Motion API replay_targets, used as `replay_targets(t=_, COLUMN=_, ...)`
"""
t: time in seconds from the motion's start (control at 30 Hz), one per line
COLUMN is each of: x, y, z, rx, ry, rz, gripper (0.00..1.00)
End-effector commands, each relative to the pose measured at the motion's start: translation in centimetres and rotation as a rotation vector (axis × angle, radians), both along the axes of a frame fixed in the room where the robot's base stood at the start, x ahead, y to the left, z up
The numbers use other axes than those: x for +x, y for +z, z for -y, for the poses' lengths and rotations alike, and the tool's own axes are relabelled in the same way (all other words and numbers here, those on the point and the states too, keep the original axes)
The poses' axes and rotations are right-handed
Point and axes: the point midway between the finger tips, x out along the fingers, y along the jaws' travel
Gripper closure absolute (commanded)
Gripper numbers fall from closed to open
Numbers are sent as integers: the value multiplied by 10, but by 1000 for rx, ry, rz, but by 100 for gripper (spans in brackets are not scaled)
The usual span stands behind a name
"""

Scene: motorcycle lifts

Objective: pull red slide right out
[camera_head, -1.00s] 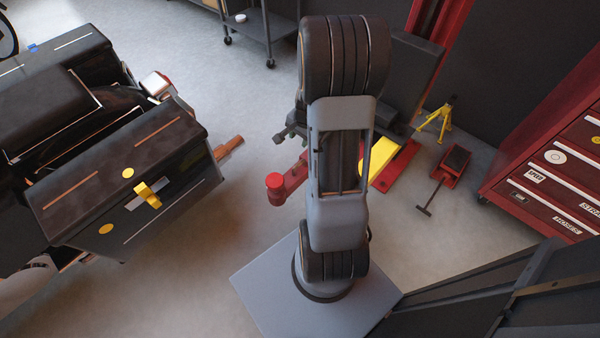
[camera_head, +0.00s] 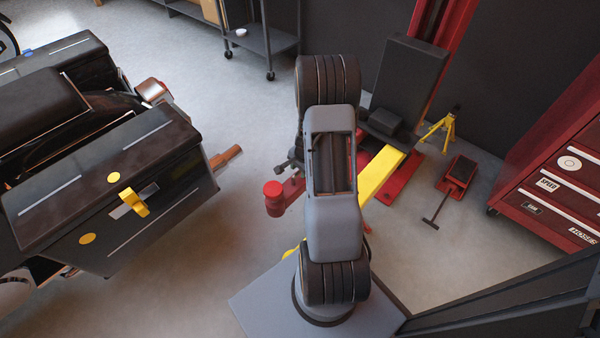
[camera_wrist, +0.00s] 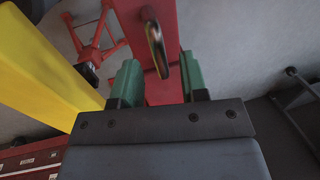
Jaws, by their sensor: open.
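In the wrist view my gripper (camera_wrist: 158,80) is open, its two green fingers apart and empty. A red bar (camera_wrist: 160,92) runs up between and beyond the fingers; I take it to be the red slide. In the head view a red arm with a round red pad (camera_head: 274,196) sticks out left of my arm. My arm hides much of the lift, and I cannot make out the gripper there.
A yellow beam (camera_head: 383,174) runs behind my arm. A yellow stand (camera_head: 443,128) and a red floor jack (camera_head: 458,175) are on the right, with a red tool cabinet (camera_head: 560,165) beyond. A dark motorcycle (camera_head: 105,185) fills the left. Grey floor is clear between.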

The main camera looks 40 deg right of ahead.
Motion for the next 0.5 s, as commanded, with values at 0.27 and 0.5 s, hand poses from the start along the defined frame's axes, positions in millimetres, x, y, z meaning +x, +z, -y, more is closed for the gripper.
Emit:
replay_targets(t=0.27, x=2, y=-10, z=0, rx=-1, ry=0, rz=1, gripper=60)
replay_targets(t=0.5, x=2, y=-9, z=0, rx=0, ry=0, rz=0, gripper=63)
